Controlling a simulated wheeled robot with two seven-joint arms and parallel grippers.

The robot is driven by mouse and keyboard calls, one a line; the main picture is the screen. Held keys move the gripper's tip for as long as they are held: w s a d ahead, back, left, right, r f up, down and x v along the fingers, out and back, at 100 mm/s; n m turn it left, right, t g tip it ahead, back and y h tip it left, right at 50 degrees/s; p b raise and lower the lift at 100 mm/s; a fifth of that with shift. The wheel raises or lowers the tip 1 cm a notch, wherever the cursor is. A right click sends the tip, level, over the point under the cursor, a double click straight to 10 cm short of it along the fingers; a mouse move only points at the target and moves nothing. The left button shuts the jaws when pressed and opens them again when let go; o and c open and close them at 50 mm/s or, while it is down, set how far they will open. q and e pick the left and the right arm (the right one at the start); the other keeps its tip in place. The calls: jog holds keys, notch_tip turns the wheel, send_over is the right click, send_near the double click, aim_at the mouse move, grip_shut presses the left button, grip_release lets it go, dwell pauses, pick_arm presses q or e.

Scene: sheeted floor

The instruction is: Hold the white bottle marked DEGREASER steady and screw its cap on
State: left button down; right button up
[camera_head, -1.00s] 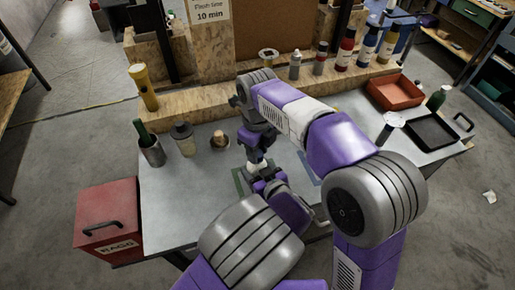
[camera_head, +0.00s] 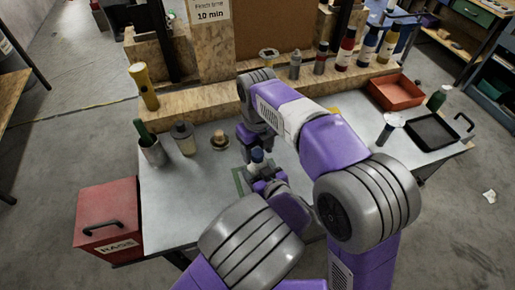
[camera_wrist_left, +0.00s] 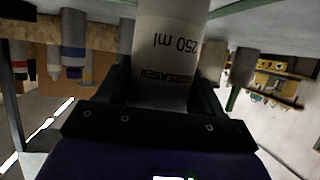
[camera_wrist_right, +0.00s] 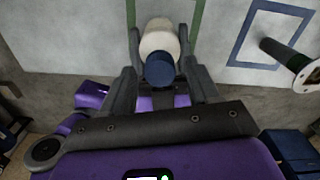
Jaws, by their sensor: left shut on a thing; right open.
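The white bottle (camera_wrist_left: 165,50) stands upright between my left gripper's (camera_wrist_left: 163,82) fingers; its lettering appears upside down in the left wrist view. That gripper (camera_head: 265,180) is shut on it. In the right wrist view the bottle (camera_wrist_right: 159,37) has a dark blue cap (camera_wrist_right: 160,69) on its top; how far it is screwed down I cannot tell. My right gripper (camera_wrist_right: 160,48) is open, with one finger on each side of the cap and bottle. In the head view the right gripper (camera_head: 249,140) is just above the cap (camera_head: 257,155), partly hidden by its own arm.
A green outline (camera_wrist_right: 198,15) and a blue square outline (camera_wrist_right: 270,32) mark the tabletop. A white-topped post (camera_head: 393,120) stands to the right, a lidded jar (camera_head: 184,138) to the left. A red box (camera_head: 105,222) is at the left edge; an orange tray (camera_head: 396,92) is at back right.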

jog(key=shift+r, duration=2.3)
